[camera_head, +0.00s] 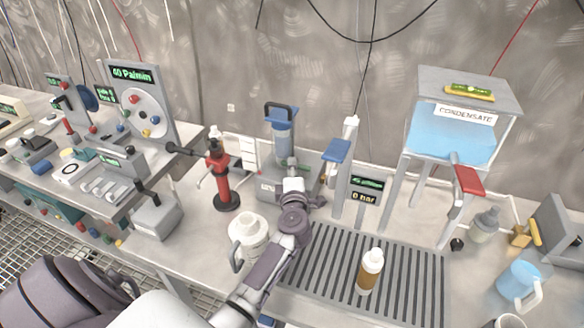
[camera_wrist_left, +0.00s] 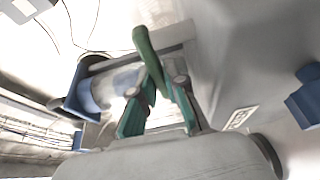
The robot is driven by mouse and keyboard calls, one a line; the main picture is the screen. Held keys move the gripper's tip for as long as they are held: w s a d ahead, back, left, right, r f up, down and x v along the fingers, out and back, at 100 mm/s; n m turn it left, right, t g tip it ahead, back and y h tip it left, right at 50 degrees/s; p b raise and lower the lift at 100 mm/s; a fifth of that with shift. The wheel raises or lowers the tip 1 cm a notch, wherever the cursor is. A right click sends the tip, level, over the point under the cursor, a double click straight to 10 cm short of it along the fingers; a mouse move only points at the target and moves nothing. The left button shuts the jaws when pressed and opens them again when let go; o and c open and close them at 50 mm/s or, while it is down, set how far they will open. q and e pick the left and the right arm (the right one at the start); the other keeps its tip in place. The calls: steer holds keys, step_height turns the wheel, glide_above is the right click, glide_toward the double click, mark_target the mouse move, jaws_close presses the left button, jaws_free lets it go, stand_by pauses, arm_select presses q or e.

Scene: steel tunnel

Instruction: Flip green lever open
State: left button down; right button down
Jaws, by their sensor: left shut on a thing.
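The green lever (camera_wrist_left: 148,58) shows in the left wrist view as a curved, rounded bar that rises from between my fingers. My left gripper (camera_wrist_left: 165,92) has its teal fingers on both sides of the lever's lower part and is shut on it. In the head view my left gripper (camera_head: 292,176) reaches in at the grey unit below the blue-capped cylinder (camera_head: 282,133), and it hides most of the lever there. The lever's base is hidden behind the fingers. My right gripper is in neither view.
A blue lever (camera_head: 336,151) stands right of my gripper, and a red lever (camera_head: 468,181) hangs at the condensate tank (camera_head: 450,138). A white jug (camera_head: 246,238) and red hand pump (camera_head: 221,178) are on the left. A brown bottle (camera_head: 370,272) stands on the grate (camera_head: 415,287).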

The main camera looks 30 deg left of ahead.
arm_select(q)
steer(key=y, duration=0.1)
steer(key=n+g, duration=0.1)
steer(key=n+g+y+b, duration=0.1)
steer(key=shift+s+d+f+y, duration=0.2)
steer(key=shift+s+d+y, duration=0.05)
steer(key=shift+d+y, duration=0.05)
steer(key=shift+s+r+n+g+y, duration=0.2)
steer(key=shift+n+g+y, duration=0.2)
steer(key=shift+n+g, duration=0.15)
steer(key=c, duration=1.5)
jaws_free()
